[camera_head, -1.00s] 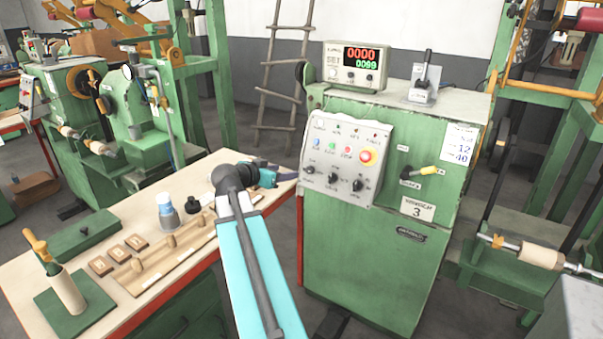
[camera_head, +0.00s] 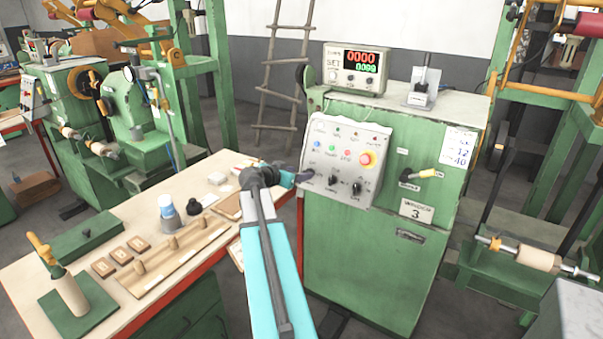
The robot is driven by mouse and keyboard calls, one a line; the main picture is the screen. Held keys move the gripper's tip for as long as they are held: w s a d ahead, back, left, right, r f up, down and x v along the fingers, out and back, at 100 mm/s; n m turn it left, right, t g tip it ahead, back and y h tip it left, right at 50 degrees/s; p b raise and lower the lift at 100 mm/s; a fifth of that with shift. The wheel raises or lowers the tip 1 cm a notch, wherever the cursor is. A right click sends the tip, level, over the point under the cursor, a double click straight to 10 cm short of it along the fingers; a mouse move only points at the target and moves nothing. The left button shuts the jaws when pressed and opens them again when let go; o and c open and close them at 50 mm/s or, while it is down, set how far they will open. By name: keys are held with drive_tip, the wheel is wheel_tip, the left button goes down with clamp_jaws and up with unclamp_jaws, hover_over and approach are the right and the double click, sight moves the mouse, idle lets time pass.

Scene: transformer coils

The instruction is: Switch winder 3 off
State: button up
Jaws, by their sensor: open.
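The display (camera_head: 357,62) above is lit in red and green. My gripper (camera_head: 307,173) is open and empty at the panel's left edge; its fingers are small, and I cannot tell whether they touch.
A lever box (camera_head: 422,90) stands on the cabinet. A spindle with a pale roller (camera_head: 538,257) is at right.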

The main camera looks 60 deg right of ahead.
drive_tip(key=shift+p+x, duration=0.4)
drive_tip(key=shift+x, duration=1.7)
